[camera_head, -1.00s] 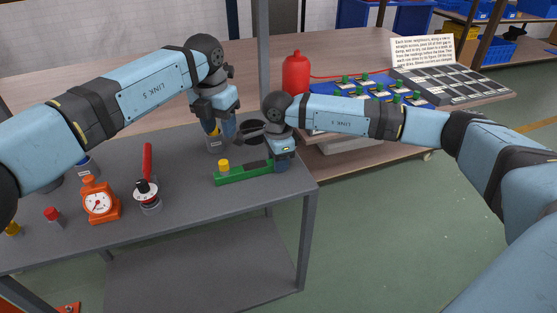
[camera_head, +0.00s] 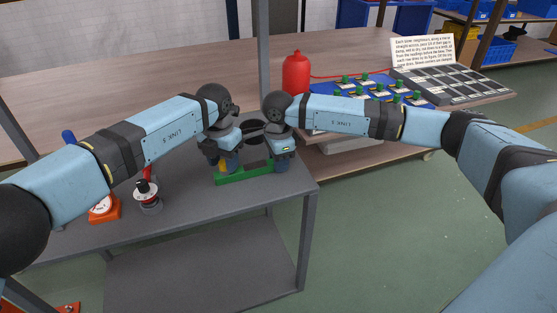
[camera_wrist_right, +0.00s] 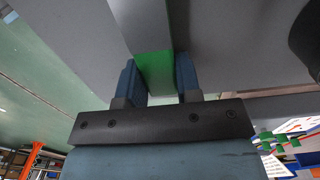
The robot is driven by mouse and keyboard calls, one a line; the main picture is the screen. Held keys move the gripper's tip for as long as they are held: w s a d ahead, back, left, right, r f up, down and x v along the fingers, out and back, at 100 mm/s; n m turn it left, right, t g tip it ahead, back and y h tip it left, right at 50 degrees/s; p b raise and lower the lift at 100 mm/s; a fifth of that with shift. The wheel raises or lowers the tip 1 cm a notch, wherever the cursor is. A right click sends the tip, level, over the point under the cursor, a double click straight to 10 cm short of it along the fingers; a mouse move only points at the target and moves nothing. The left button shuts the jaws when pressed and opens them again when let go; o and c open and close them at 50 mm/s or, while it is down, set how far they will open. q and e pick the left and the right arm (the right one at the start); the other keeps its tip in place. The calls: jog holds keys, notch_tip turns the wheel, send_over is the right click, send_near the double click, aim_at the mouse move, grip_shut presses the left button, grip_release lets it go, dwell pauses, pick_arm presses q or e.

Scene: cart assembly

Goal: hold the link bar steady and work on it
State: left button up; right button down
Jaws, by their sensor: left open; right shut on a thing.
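The green link bar (camera_head: 243,174) lies on the grey cart top, with a yellow piece (camera_head: 222,166) on its left end. My right gripper (camera_head: 281,165) is shut on the bar's right end. In the right wrist view the green bar (camera_wrist_right: 156,70) sits between the two blue fingers of my right gripper (camera_wrist_right: 158,82). My left gripper (camera_head: 228,165) is open at the bar's left end, its fingers pointing down by the yellow piece, which they partly hide. I cannot tell whether they touch it.
A red-handled tool on a round base (camera_head: 147,195) and an orange dial gauge (camera_head: 104,209) stand on the cart (camera_head: 200,215) left of the bar. The cart's front middle is clear.

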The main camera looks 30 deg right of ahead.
pick_arm(q)
grip_shut()
jog(key=shift+r, duration=0.35)
dwell(0.3)
jog(key=shift+r, duration=2.3)
pick_arm(e)
jog(key=c, duration=0.7)
grip_release()
jog(key=shift+c, duration=0.2)
notch_tip(320, 180, up, 8)
jog(key=shift+f, duration=0.2)
